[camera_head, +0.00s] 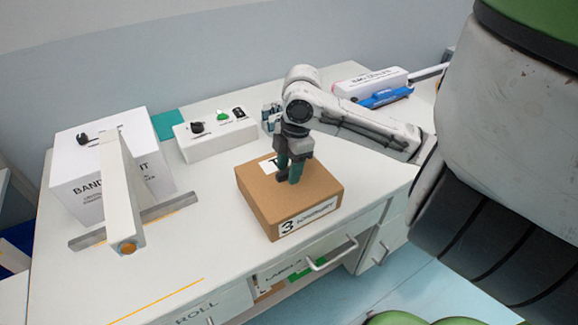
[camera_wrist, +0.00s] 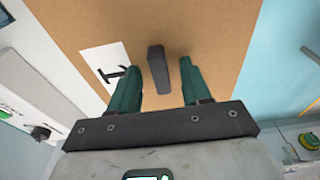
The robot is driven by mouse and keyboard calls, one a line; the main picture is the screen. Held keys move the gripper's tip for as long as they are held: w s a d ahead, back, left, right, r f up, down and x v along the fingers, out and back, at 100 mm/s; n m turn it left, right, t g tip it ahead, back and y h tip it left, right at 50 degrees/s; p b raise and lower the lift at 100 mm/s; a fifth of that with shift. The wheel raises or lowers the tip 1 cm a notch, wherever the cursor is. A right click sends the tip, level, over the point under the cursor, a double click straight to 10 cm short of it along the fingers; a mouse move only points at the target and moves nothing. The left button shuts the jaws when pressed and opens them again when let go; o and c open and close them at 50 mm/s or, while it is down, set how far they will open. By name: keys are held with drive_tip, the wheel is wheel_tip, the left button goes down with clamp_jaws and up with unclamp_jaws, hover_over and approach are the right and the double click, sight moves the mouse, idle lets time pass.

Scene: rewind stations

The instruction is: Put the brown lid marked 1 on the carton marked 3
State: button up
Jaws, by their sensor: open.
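The carton marked 3 (camera_head: 309,216) stands on the white bench, its "3" label facing front. The brown lid (camera_head: 262,190) lies flat over its top, with no gap that I can make out. The lid's white label, showing a 1, appears in the wrist view beside the lid's bare brown surface (camera_wrist: 212,30). A dark upright handle (camera_wrist: 158,70) stands on the lid. My gripper (camera_head: 289,178) is over the lid, pointing down. In the wrist view its green fingers (camera_wrist: 156,82) are apart, one on either side of the handle, with visible gaps. The fingers hide the handle in the head view.
A white switch box (camera_head: 215,138) stands behind the carton. A large white bandage box (camera_head: 85,165) and an upright white post on a metal foot (camera_head: 120,190) stand at left. A white box with a blue item (camera_head: 385,97) lies at back right. The front left bench is clear.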

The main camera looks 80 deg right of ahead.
drive_tip(key=shift+r, duration=0.1)
wheel_tip(320, 180, up, 10)
drive_tip(key=s+d, duration=0.1)
drive_tip(key=shift+r+p, duration=0.25)
drive_tip(key=shift+p, duration=0.1)
drive_tip(key=shift+s, duration=0.15)
idle(0.4)
